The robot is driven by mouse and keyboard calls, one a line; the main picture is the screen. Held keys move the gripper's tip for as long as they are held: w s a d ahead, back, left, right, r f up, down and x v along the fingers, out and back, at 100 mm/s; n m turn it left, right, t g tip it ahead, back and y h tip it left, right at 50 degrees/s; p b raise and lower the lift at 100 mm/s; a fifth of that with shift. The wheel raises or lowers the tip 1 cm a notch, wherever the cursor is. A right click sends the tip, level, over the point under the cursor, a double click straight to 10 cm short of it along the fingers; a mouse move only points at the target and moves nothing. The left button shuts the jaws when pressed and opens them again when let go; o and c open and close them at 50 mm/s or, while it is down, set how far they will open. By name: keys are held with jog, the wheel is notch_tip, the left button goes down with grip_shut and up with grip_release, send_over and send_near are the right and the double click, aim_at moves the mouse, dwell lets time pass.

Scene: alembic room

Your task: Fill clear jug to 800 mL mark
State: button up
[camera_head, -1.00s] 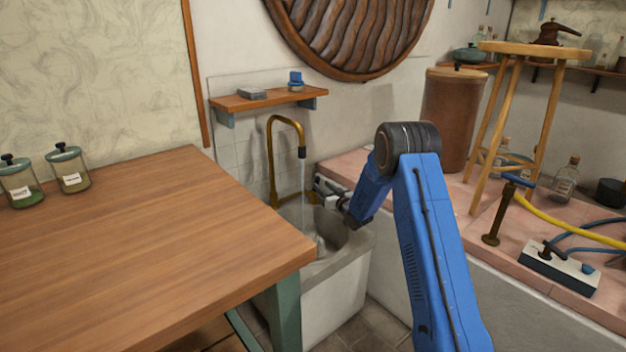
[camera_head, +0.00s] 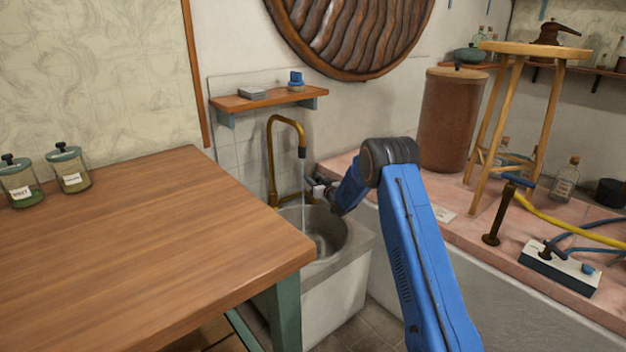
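The brass tap (camera_head: 271,160) arches over the stone sink (camera_head: 348,262), and a thin stream of water (camera_head: 304,190) falls from its dark nozzle into the round basin. My gripper (camera_head: 315,190) is small in the picture, at the back of the sink, just right of the stream and the tap. Its fingers are too small and partly hidden to show whether they are open or shut. I cannot make out the clear jug, in the basin or at the gripper.
A wooden table (camera_head: 150,235) with two labelled jars fills the left, its corner close to the sink. A small shelf (camera_head: 265,100) hangs above the tap. A pink tiled ledge (camera_head: 460,225) on the right holds a stool (camera_head: 530,50), hoses and a tall brown container (camera_head: 450,120).

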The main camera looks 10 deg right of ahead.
grip_shut()
jog(key=shift+w+a+f+n+g+h, duration=0.1)
jog(key=shift+w+a+f+g+h, duration=0.15)
jog(key=shift+g, duration=0.3)
jog(key=shift+w+a+f+n+g+h, duration=0.15)
jog(key=shift+w+g, duration=0.15)
jog(key=shift+g, duration=0.3)
jog(key=shift+w+a+f+n+g+h, duration=0.1)
jog(key=shift+w+a+g+h, duration=0.15)
jog(key=shift+g, duration=0.3)
jog(key=shift+d, duration=0.1)
grip_release()
jog(key=shift+r, duration=0.1)
